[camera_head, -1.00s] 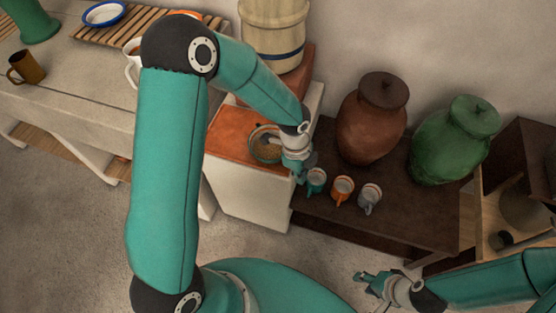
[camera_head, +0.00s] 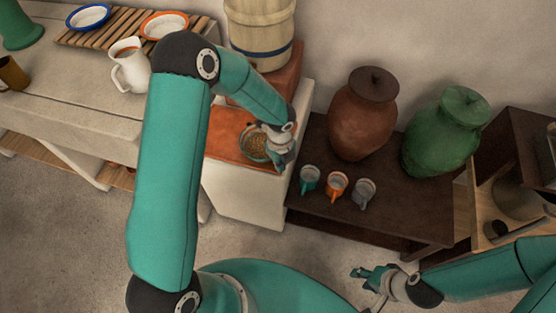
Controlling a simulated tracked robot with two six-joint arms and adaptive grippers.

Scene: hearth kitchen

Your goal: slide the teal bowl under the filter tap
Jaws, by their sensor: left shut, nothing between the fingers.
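The teal bowl (camera_head: 249,147), with brown contents, sits upright on the orange top (camera_head: 222,143) of a pale stand. My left gripper (camera_head: 281,163) is shut and empty at the bowl's right side. My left wrist covers part of the bowl, and I cannot tell whether the fingers touch it. The filter is a wooden keg (camera_head: 262,38) with a dark blue band, on a red-brown block behind the bowl. Its tap is not clear; my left forearm covers much of the area below the keg. My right gripper (camera_head: 368,283) looks open and empty, low at the right.
Teal, orange and grey mugs (camera_head: 363,193) stand on a dark low table (camera_head: 415,215), with a brown jar (camera_head: 362,115) and a green jar (camera_head: 446,135) behind. A white pitcher (camera_head: 131,70) stands on the counter at left. The floor in front is clear.

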